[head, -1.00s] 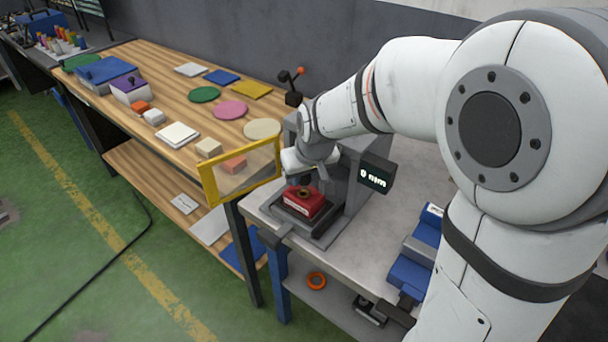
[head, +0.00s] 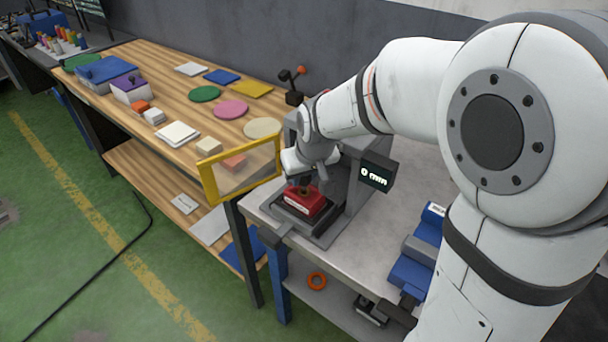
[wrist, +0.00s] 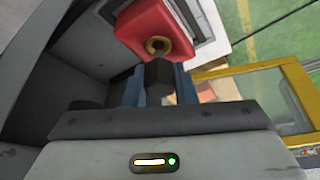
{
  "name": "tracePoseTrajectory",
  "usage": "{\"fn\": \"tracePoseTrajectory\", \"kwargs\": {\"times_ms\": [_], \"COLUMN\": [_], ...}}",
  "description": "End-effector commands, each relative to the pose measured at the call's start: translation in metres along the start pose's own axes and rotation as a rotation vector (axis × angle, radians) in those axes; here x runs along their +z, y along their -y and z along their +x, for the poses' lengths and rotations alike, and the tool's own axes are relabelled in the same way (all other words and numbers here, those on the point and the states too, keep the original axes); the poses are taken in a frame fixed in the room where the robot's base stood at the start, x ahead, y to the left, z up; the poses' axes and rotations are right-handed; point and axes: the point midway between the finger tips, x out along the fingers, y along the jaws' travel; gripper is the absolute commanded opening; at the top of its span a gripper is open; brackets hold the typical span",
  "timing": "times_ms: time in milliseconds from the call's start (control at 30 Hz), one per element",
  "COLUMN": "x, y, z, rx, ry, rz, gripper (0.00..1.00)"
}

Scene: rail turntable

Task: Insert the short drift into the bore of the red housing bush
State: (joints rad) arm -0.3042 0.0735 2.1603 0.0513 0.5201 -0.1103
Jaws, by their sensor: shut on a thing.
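The red housing (head: 303,204) sits on the grey press bed, below my gripper. In the wrist view the red housing (wrist: 133,28) shows a brass-coloured bush (wrist: 157,43) around a dark bore. My gripper (wrist: 160,82) is shut on the short drift (wrist: 159,72), a dark, blocky piece between two blue-grey fingers. The drift overlaps the near edge of the bush in that view; I cannot tell whether its tip is above the bore or touching it. In the head view my gripper (head: 306,180) is just over the housing, and the bush is mostly hidden.
The grey press frame (head: 352,190) with a "0 mm" display (head: 376,174) stands right beside my gripper. A yellow-framed clear guard (head: 240,168) is close on the left. A wooden bench (head: 150,80) with coloured pieces lies beyond. Blue parts (head: 420,250) lie at right.

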Motion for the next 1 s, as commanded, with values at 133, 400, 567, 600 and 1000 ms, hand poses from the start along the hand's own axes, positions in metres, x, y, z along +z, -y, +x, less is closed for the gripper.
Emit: {"fn": "tracePoseTrajectory", "kwargs": {"times_ms": [133, 400, 567, 600, 1000], "x": [0.002, 0.004, 0.006, 0.006, 0.007], "y": [0.0, 0.0, 0.0, 0.0, 0.0], "z": [0.005, 0.011, 0.015, 0.016, 0.016], "rx": [0.0, 0.0, 0.0, 0.0, 0.0], "ry": [0.0, 0.0, 0.0, 0.0, 0.0], "rz": [0.0, 0.0, 0.0, 0.0, 0.0], "gripper": [0.0, 0.0, 0.0, 0.0, 0.5]}}
